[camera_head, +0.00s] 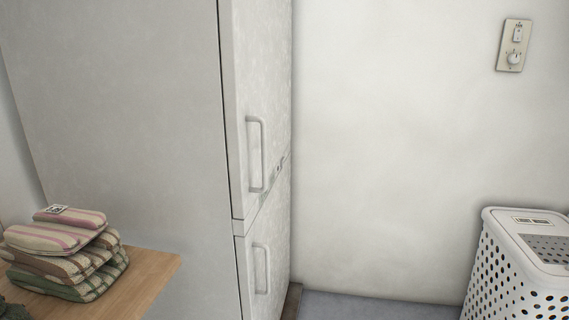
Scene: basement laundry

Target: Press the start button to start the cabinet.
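A tall white cabinet (118,110) stands at the left and centre of the head view. Its narrow front (262,60) faces right, with an upper door handle (256,155) and a lower door handle (261,269). Both doors look shut. Small dark marks or controls (278,167) sit on the front near the seam between the doors, too small to tell whether one is the start button. Neither of my grippers is in view.
Folded striped towels (66,262) lie on a wooden surface (150,281) at the lower left, beside the cabinet. A perforated white hamper (512,275) stands at the lower right. A wall panel (513,45) with a switch and knob is at the upper right. Blue-grey floor (375,307) between is clear.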

